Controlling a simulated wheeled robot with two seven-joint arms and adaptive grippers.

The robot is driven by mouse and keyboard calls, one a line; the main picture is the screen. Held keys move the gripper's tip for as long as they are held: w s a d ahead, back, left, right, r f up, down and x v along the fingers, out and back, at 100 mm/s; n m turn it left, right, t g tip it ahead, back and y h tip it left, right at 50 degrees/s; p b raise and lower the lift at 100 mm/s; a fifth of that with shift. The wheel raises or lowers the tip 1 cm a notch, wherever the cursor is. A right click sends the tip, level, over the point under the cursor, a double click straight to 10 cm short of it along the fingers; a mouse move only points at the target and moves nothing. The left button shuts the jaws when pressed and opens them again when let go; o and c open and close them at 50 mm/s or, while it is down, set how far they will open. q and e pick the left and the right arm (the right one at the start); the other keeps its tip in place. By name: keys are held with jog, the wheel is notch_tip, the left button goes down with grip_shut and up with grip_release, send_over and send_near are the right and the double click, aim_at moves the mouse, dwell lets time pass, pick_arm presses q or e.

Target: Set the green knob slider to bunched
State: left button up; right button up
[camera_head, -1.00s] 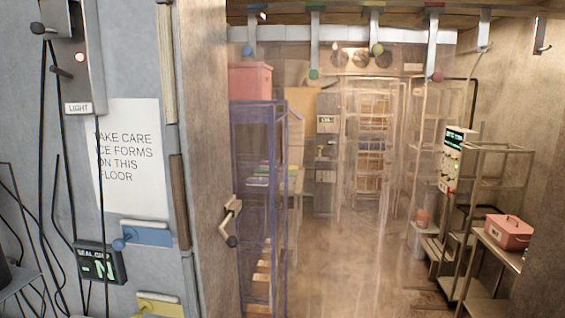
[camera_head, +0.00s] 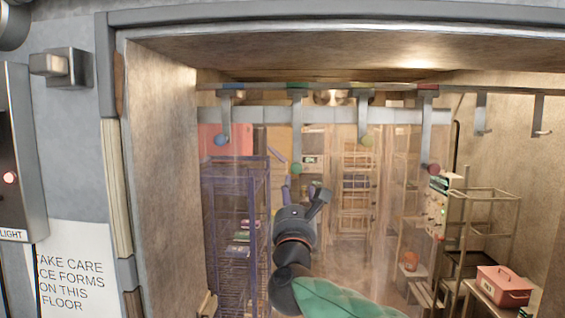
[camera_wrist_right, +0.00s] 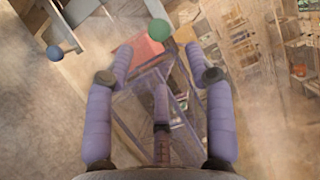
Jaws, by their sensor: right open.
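The green knob (camera_head: 296,168) hangs at the lower end of a grey strap (camera_head: 297,130) with a green tab, below the overhead rail (camera_head: 330,87). I see no contact with the knob. No label naming the bunched setting is readable. My left gripper is out of view.
Blue (camera_head: 221,140), yellow (camera_head: 368,140) and red (camera_head: 434,168) knobs hang from the same rail. A clear curtain covers the doorway, with a purple rack (camera_head: 238,210) behind it. A pink box (camera_head: 503,286) sits at right. The door frame (camera_head: 160,170) stands at left.

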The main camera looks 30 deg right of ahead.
aim_at(297, 170)
jog(key=p+x, duration=0.5)
jog(key=x, duration=0.4)
jog(key=shift+w+d+r, duration=0.1)
jog(key=shift+w+r, duration=0.05)
jog(key=shift+w, duration=0.05)
jog(key=shift+w+d, duration=0.2)
jog(key=shift+w, duration=0.2)
grip_shut()
